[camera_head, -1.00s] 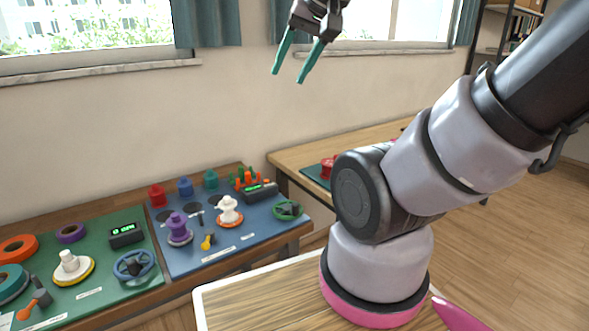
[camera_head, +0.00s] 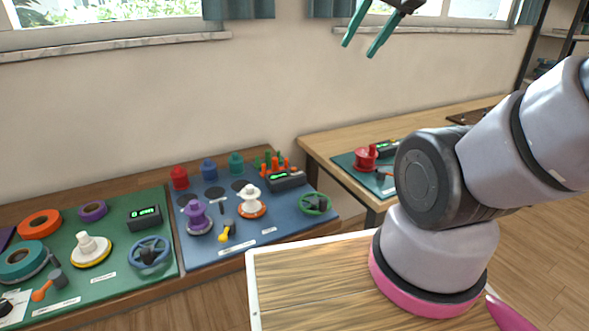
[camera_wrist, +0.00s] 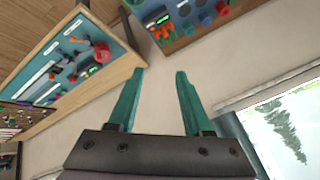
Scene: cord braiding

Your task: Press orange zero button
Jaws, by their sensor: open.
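I cannot make out an orange zero button for certain. Dark counter boxes with green displays sit on the boards: one on the green board (camera_head: 145,217), one on the blue board (camera_head: 287,180), one on the far table's teal board (camera_head: 386,148). Orange and green pegs (camera_head: 271,164) stand beside the blue board's counter. My gripper (camera_head: 358,50) is open and empty, high in front of the wall, far above the boards. In the wrist view its teal fingers (camera_wrist: 160,71) are apart, with the boards beyond them.
The green board (camera_head: 110,272) and blue board (camera_head: 240,245) lie on a wooden bench along the wall, holding spools, hand wheels and levers. A red spool (camera_head: 365,158) stands on the far table (camera_head: 330,146). The air around my gripper is clear.

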